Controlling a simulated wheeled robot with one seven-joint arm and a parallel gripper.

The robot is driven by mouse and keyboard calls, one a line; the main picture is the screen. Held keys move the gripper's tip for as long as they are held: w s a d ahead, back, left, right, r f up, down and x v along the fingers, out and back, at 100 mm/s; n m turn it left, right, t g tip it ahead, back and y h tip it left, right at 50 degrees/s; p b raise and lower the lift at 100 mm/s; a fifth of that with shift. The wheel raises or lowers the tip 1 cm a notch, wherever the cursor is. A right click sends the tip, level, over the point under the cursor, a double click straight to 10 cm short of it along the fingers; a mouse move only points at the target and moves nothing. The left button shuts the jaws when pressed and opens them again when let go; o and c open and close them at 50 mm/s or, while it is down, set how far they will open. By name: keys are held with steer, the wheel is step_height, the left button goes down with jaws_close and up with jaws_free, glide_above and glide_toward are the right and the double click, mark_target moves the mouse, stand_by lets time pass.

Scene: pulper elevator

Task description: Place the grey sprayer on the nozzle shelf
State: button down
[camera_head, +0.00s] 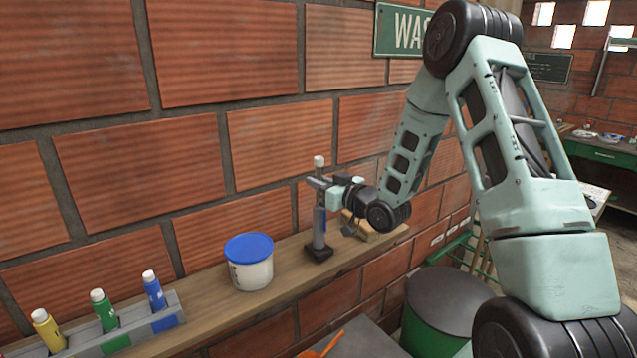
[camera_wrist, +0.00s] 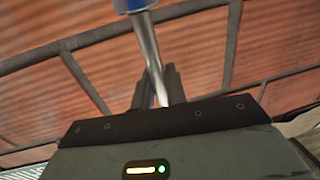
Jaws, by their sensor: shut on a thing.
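The grey sprayer (camera_head: 318,238) is upright, with a blue part, a pale tip on top and a dark, wide base. Its base appears to be at the top of the wooden shelf (camera_head: 206,292) along the brick wall. I cannot tell whether it touches the wood. My gripper (camera_head: 320,184) is shut around its upper part, reaching in from the right. In the wrist view, a grey metal tube of the sprayer (camera_wrist: 149,55) with a blue part runs between my dark gripper fingers (camera_wrist: 156,88). The fingers partly hide it.
A white tub with a blue lid (camera_head: 249,262) stands left of the sprayer. A grey rack (camera_head: 172,303) with yellow, green and blue bottles is farther left. A small wooden item (camera_head: 368,232) lies behind my wrist. Bare shelf shows between tub and sprayer. A green bin (camera_head: 440,310) stands below right.

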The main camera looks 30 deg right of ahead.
steer(key=shift+f, duration=0.35)
steer(key=shift+f, duration=0.2)
steer(key=c, duration=1.4)
jaws_free()
